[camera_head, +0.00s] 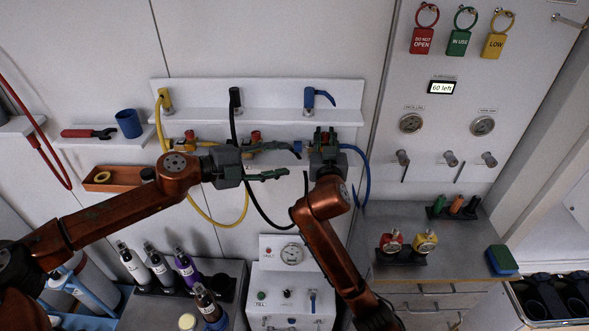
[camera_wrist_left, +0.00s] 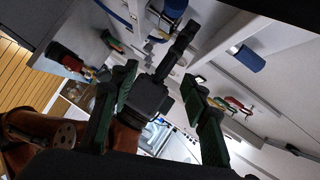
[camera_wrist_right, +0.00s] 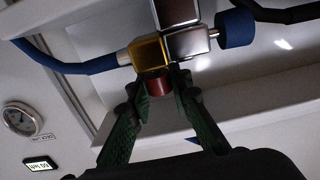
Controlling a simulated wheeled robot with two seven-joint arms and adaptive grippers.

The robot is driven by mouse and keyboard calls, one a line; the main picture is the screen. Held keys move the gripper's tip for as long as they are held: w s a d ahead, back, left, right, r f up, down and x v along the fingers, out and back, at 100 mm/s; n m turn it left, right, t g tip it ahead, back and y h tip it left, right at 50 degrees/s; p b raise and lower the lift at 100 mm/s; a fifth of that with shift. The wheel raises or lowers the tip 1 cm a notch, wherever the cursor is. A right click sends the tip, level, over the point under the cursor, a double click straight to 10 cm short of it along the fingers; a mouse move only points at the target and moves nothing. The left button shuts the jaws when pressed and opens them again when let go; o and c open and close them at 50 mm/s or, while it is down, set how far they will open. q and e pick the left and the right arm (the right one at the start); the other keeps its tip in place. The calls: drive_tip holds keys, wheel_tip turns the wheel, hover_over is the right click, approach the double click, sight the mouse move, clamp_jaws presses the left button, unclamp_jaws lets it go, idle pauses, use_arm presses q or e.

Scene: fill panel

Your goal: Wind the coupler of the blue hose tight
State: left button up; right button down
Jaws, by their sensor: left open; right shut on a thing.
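In the right wrist view the blue hose (camera_wrist_right: 60,62) runs from the left to a silver fitting (camera_wrist_right: 124,57) on a gold block (camera_wrist_right: 148,50). A blue cylinder (camera_wrist_right: 236,28) sits right of the silver blocks; I cannot tell if it is the coupler. My right gripper (camera_wrist_right: 160,88) is shut on a red cylinder (camera_wrist_right: 158,84) under the gold block. My left gripper (camera_head: 290,161) is open and empty, left of the right gripper.
A yellow hose (camera_head: 215,218) and a black hose (camera_head: 262,210) hang left of the blue one. A grey box with a gauge (camera_head: 291,252) stands below. Bottles (camera_head: 160,265) stand at lower left.

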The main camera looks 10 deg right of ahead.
use_arm(q)
drive_tip(key=s+d+r+m+g+h, duration=0.1)
drive_tip(key=s+r+m+h, duration=0.1)
drive_tip(key=s, duration=0.4)
drive_tip(key=s+d+r+m+g+h, duration=0.1)
drive_tip(key=s+r+m+g+h, duration=0.1)
drive_tip(key=s+r+m, duration=0.2)
drive_tip(key=shift+s+d+r+g, duration=0.35)
drive_tip(key=shift+s+r, duration=0.15)
drive_tip(key=shift+s, duration=0.65)
use_arm(e)
drive_tip(key=c, duration=1.7)
unclamp_jaws()
